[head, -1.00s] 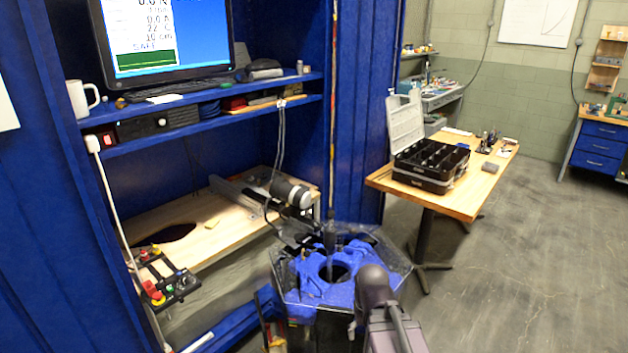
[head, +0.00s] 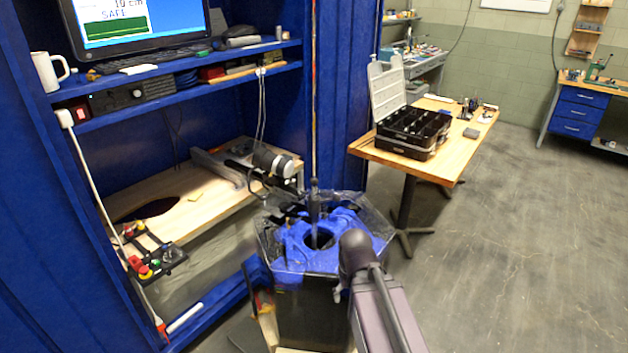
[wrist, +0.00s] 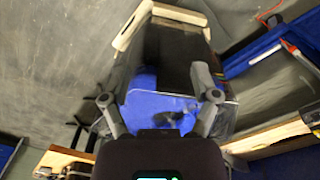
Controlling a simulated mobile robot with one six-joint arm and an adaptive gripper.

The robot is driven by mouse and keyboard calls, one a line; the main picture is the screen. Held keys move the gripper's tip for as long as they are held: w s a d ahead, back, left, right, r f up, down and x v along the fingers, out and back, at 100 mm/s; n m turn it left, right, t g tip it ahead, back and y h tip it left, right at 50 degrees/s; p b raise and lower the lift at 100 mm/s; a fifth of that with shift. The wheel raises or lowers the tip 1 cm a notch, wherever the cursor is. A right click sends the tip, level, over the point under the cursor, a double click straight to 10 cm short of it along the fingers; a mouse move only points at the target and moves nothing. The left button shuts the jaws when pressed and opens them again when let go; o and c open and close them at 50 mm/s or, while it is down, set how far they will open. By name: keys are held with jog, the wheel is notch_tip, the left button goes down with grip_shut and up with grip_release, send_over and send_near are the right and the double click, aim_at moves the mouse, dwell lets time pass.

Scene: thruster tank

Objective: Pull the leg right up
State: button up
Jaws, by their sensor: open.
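A dark tank (head: 325,310) with a clear many-sided rim and a blue top stands in front of the blue cabinet. The blue top (head: 292,248) has a dark round opening. A thin upright rod (head: 315,100) with a dark lower part rises at the opening; I take it for the leg, but cannot be sure. In the wrist view the blue top (wrist: 150,104) lies beyond my gripper (wrist: 159,97), whose fingers are spread apart with nothing visibly held. In the head view my arm hides most of the gripper and the tank's right side.
A wooden table (head: 365,150) with an open black case (head: 412,135) stands behind right. A control panel with a red button (head: 145,270) sits on the cabinet's wooden bench (head: 225,205) at left. Floor at right is clear.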

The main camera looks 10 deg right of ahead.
jog(key=shift+w, duration=0.1)
dwell(0.3)
jog(key=w+d+r+n+t+h+b, duration=0.1)
jog(key=w+d+n+t+h+b, duration=0.25)
jog(key=w+n, duration=0.5)
jog(key=w+d+r+n+t+h+b, duration=0.15)
jog(key=w+n+t+h+b, duration=0.3)
jog(key=w, duration=0.65)
jog(key=w+a+r+n+t+y+b, duration=0.1)
jog(key=w+a+n+t, duration=0.3)
jog(key=n, duration=0.7)
jog(key=w+a+r+n+t+y+b, duration=0.2)
jog(key=w+a+n+t, duration=0.3)
jog(key=n, duration=0.7)
jog(key=w+a+r+y, duration=0.1)
jog(key=w+a, duration=0.1)
jog(key=w, duration=0.1)
jog(key=shift+a+r+t+y+b, duration=0.15)
jog(key=shift+r+t+y+b, duration=0.1)
jog(key=shift+t+y+b, duration=0.05)
jog(key=shift+w, duration=0.1)
